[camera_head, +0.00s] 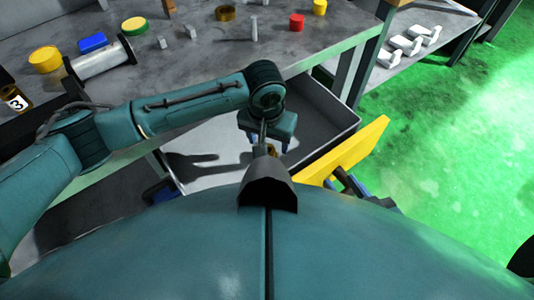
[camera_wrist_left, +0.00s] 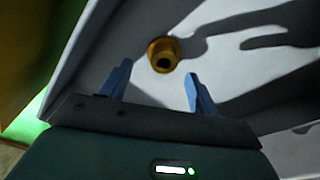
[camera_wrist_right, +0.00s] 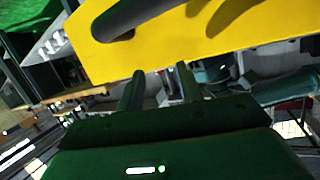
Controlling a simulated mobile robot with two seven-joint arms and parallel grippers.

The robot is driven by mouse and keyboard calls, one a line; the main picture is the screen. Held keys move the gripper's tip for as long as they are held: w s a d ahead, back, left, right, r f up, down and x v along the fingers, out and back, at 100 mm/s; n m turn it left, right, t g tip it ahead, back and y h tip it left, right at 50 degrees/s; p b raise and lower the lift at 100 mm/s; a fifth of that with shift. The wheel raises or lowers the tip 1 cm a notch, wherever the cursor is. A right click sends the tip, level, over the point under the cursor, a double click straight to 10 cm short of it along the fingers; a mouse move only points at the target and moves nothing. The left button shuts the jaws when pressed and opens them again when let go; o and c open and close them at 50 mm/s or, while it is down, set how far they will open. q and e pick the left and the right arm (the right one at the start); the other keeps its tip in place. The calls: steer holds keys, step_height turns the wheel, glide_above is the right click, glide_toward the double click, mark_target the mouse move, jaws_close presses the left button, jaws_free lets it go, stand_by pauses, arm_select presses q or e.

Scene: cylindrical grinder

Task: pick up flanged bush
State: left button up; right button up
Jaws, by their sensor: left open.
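The flanged bush is a small brass-coloured ring (camera_wrist_left: 162,55) with a dark hole, on the pale floor of the open drawer (camera_head: 215,140). My left gripper (camera_wrist_left: 159,72) is open above the drawer, its blue fingers pointing down. In the left wrist view the bush shows between and just beyond the two fingertips, with nothing gripped. In the head view the arm and gripper largely cover that spot. My right gripper (camera_wrist_right: 160,82) has its fingers apart and empty, near the yellow drawer front (camera_wrist_right: 200,40) and its dark handle (camera_wrist_right: 125,20).
The grey bench top (camera_head: 180,75) lies beyond the drawer. The drawer walls stand around the bush. Green floor (camera_head: 440,130) is clear at right.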

arm_select(q)
steer(key=f, duration=0.3)
steer(key=w+f+b, duration=0.1)
steer(key=f, duration=0.2)
steer(key=shift+w+a+b, duration=0.1)
steer(key=shift+a+b, duration=0.05)
steer(key=shift+b, duration=0.15)
steer(key=shift+c, duration=0.4)
steer(key=shift+r, duration=0.1)
steer(key=c, duration=1.2)
